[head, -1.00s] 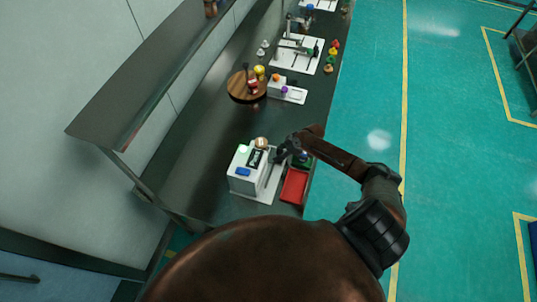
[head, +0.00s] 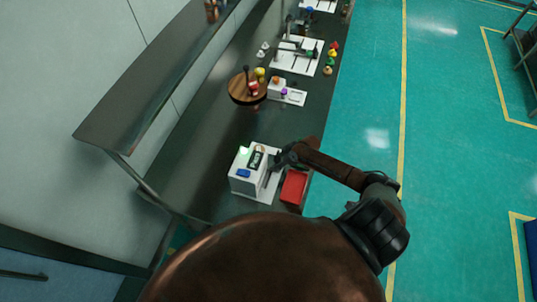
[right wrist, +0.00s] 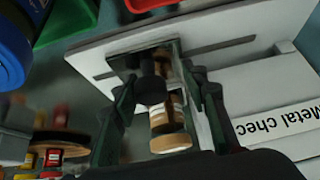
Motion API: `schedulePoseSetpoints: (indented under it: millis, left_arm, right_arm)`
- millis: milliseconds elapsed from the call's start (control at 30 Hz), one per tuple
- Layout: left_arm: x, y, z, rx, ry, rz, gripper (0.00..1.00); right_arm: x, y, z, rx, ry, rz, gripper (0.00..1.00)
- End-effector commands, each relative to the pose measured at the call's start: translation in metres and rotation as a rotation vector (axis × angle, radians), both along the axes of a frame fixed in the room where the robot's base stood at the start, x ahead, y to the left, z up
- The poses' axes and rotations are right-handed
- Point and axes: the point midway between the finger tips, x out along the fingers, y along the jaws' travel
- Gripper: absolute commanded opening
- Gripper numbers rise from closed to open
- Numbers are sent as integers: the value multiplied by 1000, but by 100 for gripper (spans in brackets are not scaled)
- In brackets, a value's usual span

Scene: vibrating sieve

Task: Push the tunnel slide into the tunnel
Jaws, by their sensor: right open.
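The white metal-check machine (head: 248,180) stands on the near end of the dark bench, with a green light and a blue part on top. In the right wrist view, its white panel (right wrist: 270,80) carries a "Metal chec…" label. A metallic slide-like part (right wrist: 128,62) with a dark knob (right wrist: 151,90) lies beside it; I cannot tell how far it is in the tunnel. My left gripper is out of view.
A red tray (head: 294,187) sits right of the machine at the bench edge; red, green and blue pieces show in the wrist view. A round wooden board (head: 240,97) and white stations lie farther along the bench. A shelf (head: 150,80) overhangs on the left.

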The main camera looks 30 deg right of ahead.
Motion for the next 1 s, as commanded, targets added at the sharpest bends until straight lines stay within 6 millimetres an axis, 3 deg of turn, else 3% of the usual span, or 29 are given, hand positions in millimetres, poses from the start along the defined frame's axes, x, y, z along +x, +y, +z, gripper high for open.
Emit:
schedulePoseSetpoints:
  millis: [1000]
  left_arm:
    - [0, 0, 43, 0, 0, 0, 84]
  right_arm:
    - [-37, 47, 1, 3, 1, 2, 41]
